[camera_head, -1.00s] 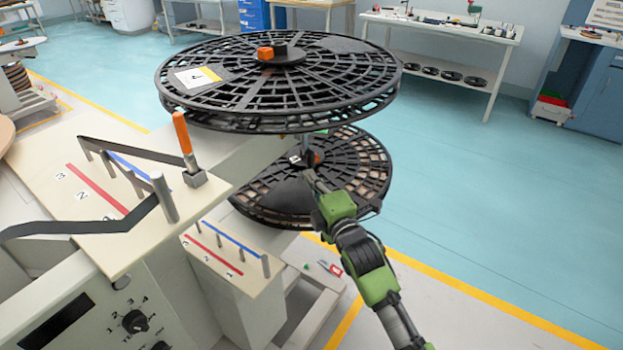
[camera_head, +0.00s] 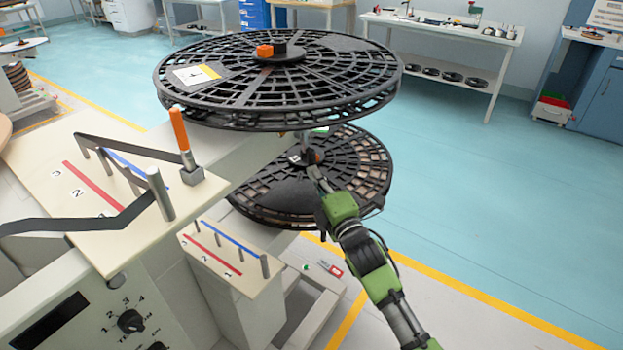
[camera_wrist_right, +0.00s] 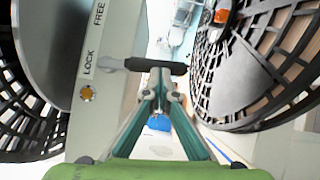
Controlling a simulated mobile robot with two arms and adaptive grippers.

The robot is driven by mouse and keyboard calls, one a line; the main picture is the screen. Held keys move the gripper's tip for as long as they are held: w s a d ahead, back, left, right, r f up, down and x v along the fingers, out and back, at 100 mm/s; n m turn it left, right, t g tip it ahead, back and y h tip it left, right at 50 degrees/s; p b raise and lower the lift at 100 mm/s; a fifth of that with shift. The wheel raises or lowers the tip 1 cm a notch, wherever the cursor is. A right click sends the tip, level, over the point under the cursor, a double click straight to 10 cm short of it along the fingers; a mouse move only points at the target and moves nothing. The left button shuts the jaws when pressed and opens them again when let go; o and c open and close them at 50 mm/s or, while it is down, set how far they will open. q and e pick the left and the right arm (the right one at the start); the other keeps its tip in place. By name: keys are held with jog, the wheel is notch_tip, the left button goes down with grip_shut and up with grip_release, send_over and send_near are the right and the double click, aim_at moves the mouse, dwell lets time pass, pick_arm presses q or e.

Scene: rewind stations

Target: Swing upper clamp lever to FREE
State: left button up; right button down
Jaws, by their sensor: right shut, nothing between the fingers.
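The upper clamp lever shows in the right wrist view as a black grip (camera_wrist_right: 150,66) on a pale stem, sticking out sideways from a pale plate. In the head view my right gripper (camera_head: 315,176) is below the upper reel (camera_head: 280,85), which hides the lever. My left gripper is not in view.
A lower reel (camera_head: 345,165) lies just behind my right gripper. An orange-handled lever (camera_head: 180,130) stands on the tape deck (camera_head: 100,235) at the left. A brass knob (camera_wrist_right: 88,93) is on the plate below LOCK. The floor at the right is open.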

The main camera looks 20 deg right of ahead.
jog(key=w+d+r+n, duration=0.1)
jog(key=w+d+r, duration=0.2)
jog(key=w+d, duration=0.2)
jog(key=shift+w+d+t, duration=0.3)
jog(key=shift+d+t, duration=0.1)
jog(key=shift+d, duration=0.65)
dwell(0.5)
jog(key=s+d+f, duration=0.1)
jog(key=s, duration=1)
jog(key=shift+s+f, duration=0.35)
jog(key=shift+s, duration=0.05)
